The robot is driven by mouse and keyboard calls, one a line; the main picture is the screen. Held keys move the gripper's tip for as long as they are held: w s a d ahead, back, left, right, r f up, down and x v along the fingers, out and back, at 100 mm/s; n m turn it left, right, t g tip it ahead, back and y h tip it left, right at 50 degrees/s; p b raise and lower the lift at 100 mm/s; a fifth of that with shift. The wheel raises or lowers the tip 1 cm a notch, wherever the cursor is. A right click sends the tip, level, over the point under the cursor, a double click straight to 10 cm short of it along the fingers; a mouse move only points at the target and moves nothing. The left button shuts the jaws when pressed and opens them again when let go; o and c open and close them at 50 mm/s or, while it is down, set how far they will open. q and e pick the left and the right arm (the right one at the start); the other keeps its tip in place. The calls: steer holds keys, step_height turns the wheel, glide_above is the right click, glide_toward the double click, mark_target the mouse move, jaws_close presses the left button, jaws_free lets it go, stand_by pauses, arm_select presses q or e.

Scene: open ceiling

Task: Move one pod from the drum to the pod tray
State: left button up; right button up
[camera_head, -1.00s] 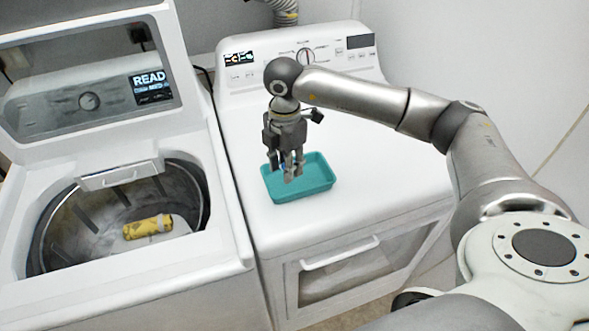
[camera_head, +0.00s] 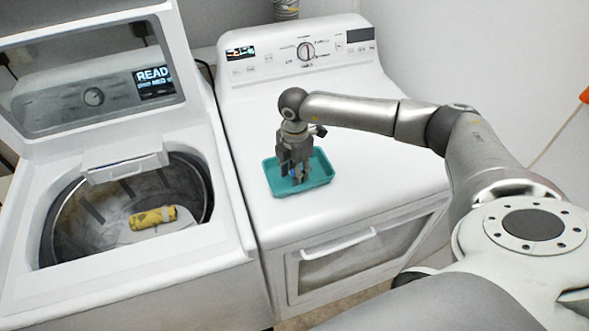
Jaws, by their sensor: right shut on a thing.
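My right gripper (camera_head: 297,178) points down into the teal pod tray (camera_head: 318,180), which sits on top of the dryer. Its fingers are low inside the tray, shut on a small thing. A bit of blue, likely a pod (camera_head: 292,173), shows at the fingers and is mostly hidden by them. I cannot tell whether it touches the tray floor. The open washer's drum (camera_head: 90,220) is at the left. No other pod can be made out in it. My left gripper is not in view.
A yellow cylinder-like item (camera_head: 153,218) lies in the drum. The washer's raised lid (camera_head: 95,75) stands at the upper left. The dryer top (camera_head: 380,150) is clear around the tray. An orange object (camera_head: 585,96) shows at the right edge.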

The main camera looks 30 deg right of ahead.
steer(key=shift+f, duration=0.2)
steer(key=o, duration=0.5)
steer(key=shift+o, duration=0.2)
steer(key=shift+r, duration=0.15)
steer(key=shift+r, duration=0.2)
steer(key=shift+w+r+b, duration=0.1)
steer(key=shift+r+b, duration=0.2)
steer(key=shift+r, duration=0.1)
step_height(320, 180, up, 11)
steer(key=b, duration=0.3)
steer(key=shift+b, duration=0.35)
